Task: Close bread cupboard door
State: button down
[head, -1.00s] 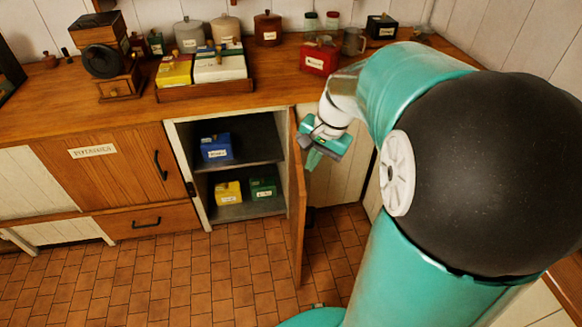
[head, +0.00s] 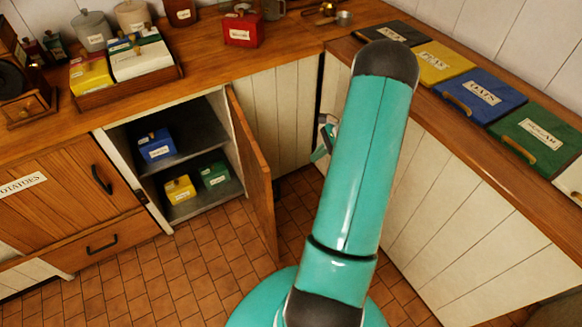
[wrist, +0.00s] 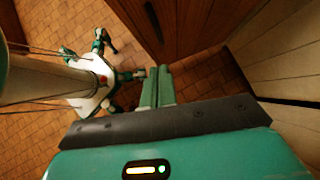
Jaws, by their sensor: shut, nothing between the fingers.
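The bread cupboard door (head: 252,170) is a wooden panel standing wide open, swung out from the right side of the cupboard opening. The open cupboard (head: 188,125) shows two dark shelves, with a blue box (head: 156,145) above and a yellow box (head: 180,189) and green box (head: 214,174) below. My gripper (head: 319,153) is shut and empty, to the right of the door with a gap between them. It is partly hidden by my arm in the head view. In the wrist view its green fingers (wrist: 157,87) are together, with a wooden panel (wrist: 190,25) beyond, probably the door.
The potato cupboard (head: 55,205) on the left is closed. A wooden counter (head: 200,80) runs above, holding boxes and jars, and turns along the right wall over white panelling (head: 440,190). Tiled floor (head: 205,250) lies clear in front of the open cupboard.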

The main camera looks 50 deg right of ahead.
jog(key=w+a+r+x, duration=0.1)
jog(key=x, duration=1.1)
jog(key=shift+a, duration=0.45)
jog(key=shift+w+a+r, duration=0.1)
jog(key=shift+w, duration=0.05)
